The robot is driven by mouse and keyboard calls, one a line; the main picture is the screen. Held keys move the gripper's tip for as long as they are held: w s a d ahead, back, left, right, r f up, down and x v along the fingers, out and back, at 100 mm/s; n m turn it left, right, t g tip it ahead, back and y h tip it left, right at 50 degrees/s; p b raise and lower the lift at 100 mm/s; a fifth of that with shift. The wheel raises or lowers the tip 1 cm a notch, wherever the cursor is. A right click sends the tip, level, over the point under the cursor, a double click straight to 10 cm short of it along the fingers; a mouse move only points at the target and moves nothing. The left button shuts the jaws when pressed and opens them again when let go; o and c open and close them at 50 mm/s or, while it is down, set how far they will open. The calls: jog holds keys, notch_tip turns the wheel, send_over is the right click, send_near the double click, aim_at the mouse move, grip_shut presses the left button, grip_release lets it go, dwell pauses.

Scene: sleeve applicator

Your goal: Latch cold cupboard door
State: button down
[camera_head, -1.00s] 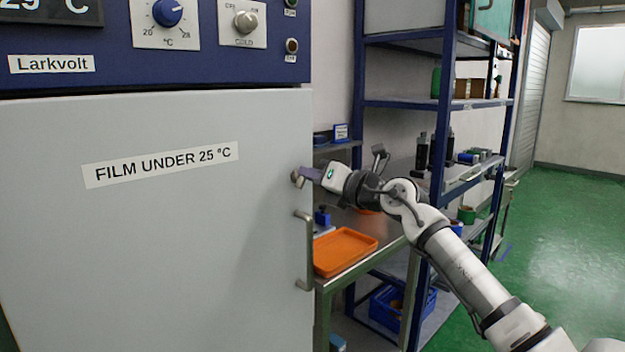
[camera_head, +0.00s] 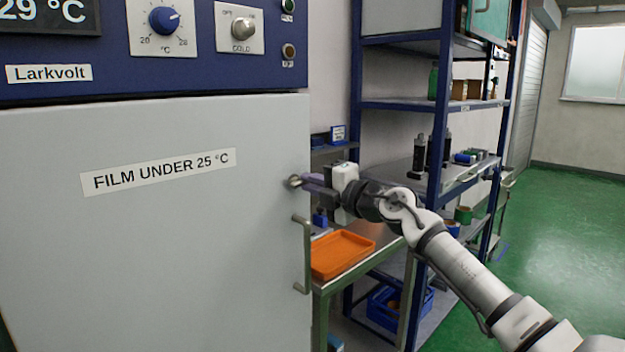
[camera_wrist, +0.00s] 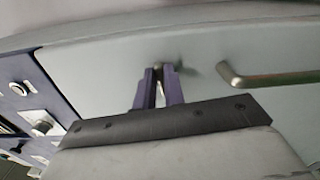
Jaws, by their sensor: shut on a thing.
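The cold cupboard door (camera_head: 150,240) is a large pale panel labelled "FILM UNDER 25 °C", and it looks closed under the blue control panel. A small metal latch knob (camera_head: 294,182) sits near its right edge, above the bar handle (camera_head: 303,255). My gripper (camera_head: 308,182) reaches in from the right, its purple fingers shut on the latch knob. In the wrist view the fingertips (camera_wrist: 160,75) meet around the knob (camera_wrist: 161,67), which is partly hidden between them. The bar handle (camera_wrist: 270,78) shows to the right there, apart from the fingers.
A steel side table with an orange tray (camera_head: 340,254) stands right of the cupboard. Behind my arm is a blue-framed shelf rack (camera_head: 440,105) with bottles and boxes. A blue crate (camera_head: 385,306) sits low down. Green floor (camera_head: 570,230) is clear at right.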

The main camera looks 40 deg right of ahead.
jog(key=shift+m, duration=0.6)
jog(key=c, duration=1.5)
grip_release()
jog(key=shift+f+p, duration=0.1)
jog(key=shift+p, duration=0.2)
